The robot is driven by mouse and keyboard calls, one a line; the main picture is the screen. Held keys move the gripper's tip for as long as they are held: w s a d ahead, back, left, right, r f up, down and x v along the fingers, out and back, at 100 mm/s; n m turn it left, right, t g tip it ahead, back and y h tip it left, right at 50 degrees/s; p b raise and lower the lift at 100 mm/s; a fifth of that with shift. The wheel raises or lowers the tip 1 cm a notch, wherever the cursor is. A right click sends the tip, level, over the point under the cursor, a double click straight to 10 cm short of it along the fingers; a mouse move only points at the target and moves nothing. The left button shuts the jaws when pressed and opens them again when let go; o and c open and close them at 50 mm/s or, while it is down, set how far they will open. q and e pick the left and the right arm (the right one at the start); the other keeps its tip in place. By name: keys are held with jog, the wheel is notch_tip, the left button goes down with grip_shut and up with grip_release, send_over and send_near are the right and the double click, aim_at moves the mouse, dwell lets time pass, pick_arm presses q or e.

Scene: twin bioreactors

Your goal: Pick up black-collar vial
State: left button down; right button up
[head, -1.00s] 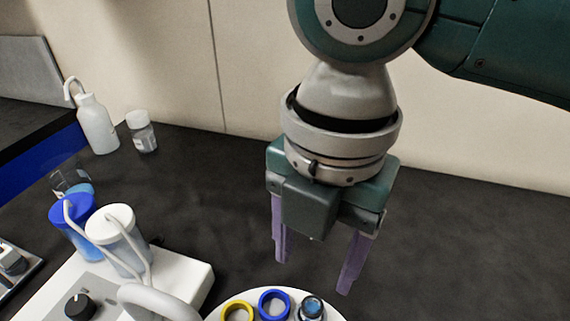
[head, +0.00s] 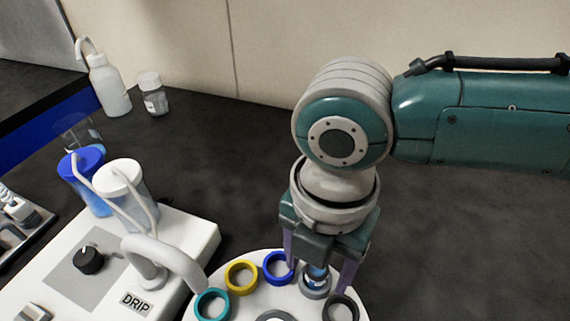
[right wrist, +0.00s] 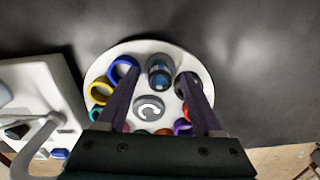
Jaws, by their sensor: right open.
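A small vial (head: 317,272) with blue in it and a dark upper part stands upright in a grey ring of the round white carousel (head: 262,256). It also shows in the right wrist view (right wrist: 160,73), near the plate's far edge. My right gripper (head: 319,276) is open, pointing down, with one purple finger on each side of the vial. In the right wrist view the fingertips (right wrist: 160,79) flank it, and I see no clear contact. The vial's lower part is hidden in its ring, and its collar colour is hard to tell. My left gripper is not in view.
Around the vial are a blue ring (head: 277,268), a yellow ring (head: 241,277), a teal ring (head: 212,305) and a black ring (head: 341,309). A white device labelled DRIP (head: 190,236) with two capped bottles stands left. The dark bench to the right is clear.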

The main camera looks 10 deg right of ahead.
jog(key=shift+c, duration=0.4)
grip_shut()
